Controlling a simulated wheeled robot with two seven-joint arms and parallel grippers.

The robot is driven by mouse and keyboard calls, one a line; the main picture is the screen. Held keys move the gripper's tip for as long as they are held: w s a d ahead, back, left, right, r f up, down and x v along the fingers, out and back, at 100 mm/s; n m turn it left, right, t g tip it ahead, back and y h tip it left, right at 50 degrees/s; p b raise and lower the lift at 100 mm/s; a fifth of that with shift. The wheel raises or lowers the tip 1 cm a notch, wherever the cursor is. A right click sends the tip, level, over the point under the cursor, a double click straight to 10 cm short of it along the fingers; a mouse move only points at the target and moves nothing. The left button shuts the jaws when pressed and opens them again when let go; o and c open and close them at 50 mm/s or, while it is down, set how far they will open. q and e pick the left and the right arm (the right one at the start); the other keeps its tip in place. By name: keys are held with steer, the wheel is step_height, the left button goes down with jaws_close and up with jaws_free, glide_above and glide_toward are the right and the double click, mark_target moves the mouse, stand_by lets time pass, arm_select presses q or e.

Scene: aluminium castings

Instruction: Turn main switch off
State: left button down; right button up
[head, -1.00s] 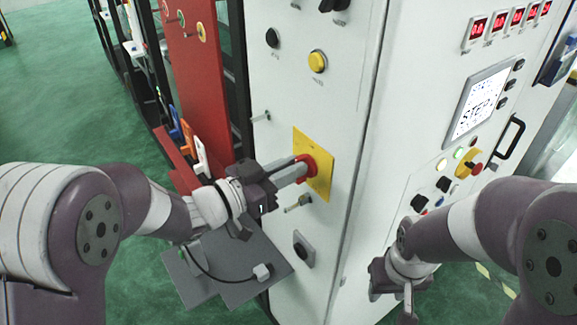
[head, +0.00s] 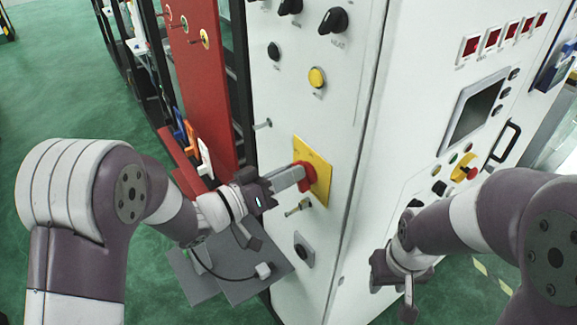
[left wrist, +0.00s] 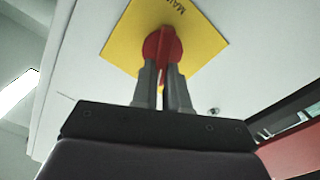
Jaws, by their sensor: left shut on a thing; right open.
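The main switch is a red rotary handle (head: 307,177) on a yellow plate (head: 321,166) on the narrow white cabinet side. My left gripper (head: 298,178) is shut on the red handle. In the left wrist view, its two fingers (left wrist: 163,78) clasp the handle (left wrist: 162,45) from both sides, and the yellow plate (left wrist: 205,35) lies behind, tilted in that picture. Part of the handle is hidden by the fingers. My right gripper (head: 400,290) hangs apart from the cabinet front at the lower right and is open; its fingertips are hard to make out.
The white cabinet has a dark screen (head: 472,110), dark red displays (head: 490,37), a yellow button (head: 317,77) and a red emergency stop (head: 465,170). A key (head: 298,206) sits just below the switch. A red panel (head: 205,80) stands to the left.

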arm_select(q)
steer(key=shift+w+a+n+p, duration=0.1)
steer(key=shift+w+n+p, duration=0.1)
steer(key=shift+n+p, duration=1)
steer(key=shift+w+a+n+p, duration=0.15)
steer(key=shift+n+p, duration=0.5)
steer(key=shift+n, duration=1.35)
steer(key=c, duration=1.1)
jaws_free()
steer(key=shift+f, duration=0.1)
steer(key=shift+c, duration=0.2)
steer(key=shift+d+f, duration=0.1)
